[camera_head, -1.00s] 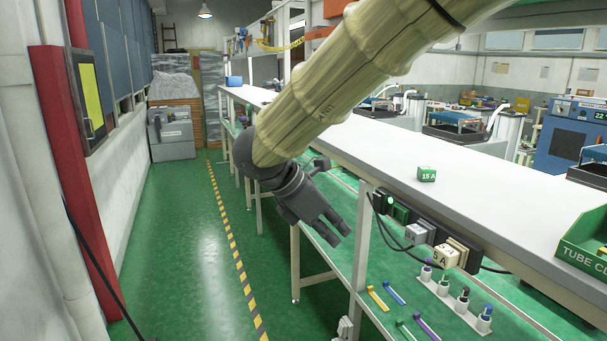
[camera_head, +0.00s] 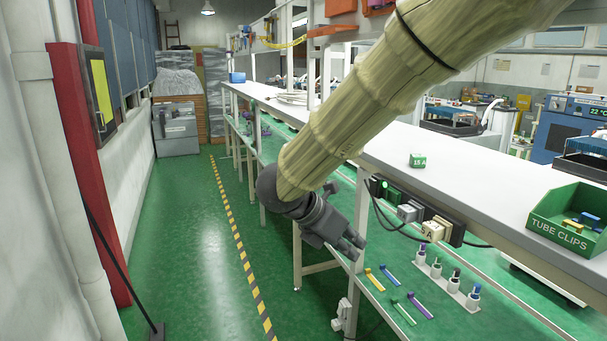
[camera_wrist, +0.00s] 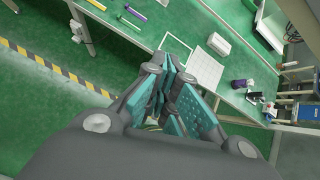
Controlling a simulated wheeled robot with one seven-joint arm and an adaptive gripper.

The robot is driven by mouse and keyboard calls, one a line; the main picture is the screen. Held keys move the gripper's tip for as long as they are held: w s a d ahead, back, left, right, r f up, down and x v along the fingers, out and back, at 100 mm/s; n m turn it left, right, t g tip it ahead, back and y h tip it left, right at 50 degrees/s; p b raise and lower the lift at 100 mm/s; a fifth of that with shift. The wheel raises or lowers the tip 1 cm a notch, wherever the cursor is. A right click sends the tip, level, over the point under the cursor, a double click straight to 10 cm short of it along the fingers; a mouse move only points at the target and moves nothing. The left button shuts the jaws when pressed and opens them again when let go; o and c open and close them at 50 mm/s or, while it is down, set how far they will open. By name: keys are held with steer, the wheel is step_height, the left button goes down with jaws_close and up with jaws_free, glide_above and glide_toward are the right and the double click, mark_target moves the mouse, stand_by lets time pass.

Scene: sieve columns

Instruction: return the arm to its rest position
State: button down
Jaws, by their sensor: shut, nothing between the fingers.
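My gripper (camera_head: 352,247) hangs at the end of my arm in the head view, beside the front edge of the workbench and over the aisle side. Its fingers are shut and empty. In the wrist view my gripper (camera_wrist: 172,88) shows its fingers together, with teal pads and nothing between them. My arm reaches down from the upper right in its cream sleeve.
The white bench top (camera_head: 480,185) holds a green 15 A block (camera_head: 417,160) and a green tube clips bin (camera_head: 562,237). Sockets (camera_head: 436,230) line its front edge. Coloured clips (camera_head: 374,279) lie on the lower green shelf. The green aisle floor (camera_head: 190,250) is clear.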

steer(key=w+d+f+n+t, duration=0.1)
steer(key=d+f+n, duration=0.3)
steer(key=f+n, duration=0.3)
steer(key=w+d+f+n+t, duration=0.15)
steer(key=d+f+n, duration=0.3)
steer(key=f, duration=0.45)
steer(key=s+d+f+n+y, duration=0.1)
steer(key=s+f+n, duration=0.2)
steer(key=f+n, duration=0.5)
steer(key=s+d+f+n+y, duration=0.1)
steer(key=s+d+f+n, duration=0.15)
steer(key=f+n, duration=0.55)
steer(key=s+f+n+g+y, duration=0.25)
steer(key=s+f+n, duration=0.55)
steer(key=s+f, duration=0.6)
steer(key=s+f+n+g+y, duration=0.1)
steer(key=s+f+n, duration=0.2)
steer(key=s, duration=0.7)
steer(key=s+f+n+g+y, duration=0.2)
steer(key=s+f+n, duration=0.2)
steer(key=s+n, duration=0.3)
steer(key=s, duration=0.2)
steer(key=shift+s+d+f, duration=0.2)
steer(key=shift+s+f, duration=0.05)
steer(key=shift+s, duration=0.15)
steer(key=shift+n, duration=0.25)
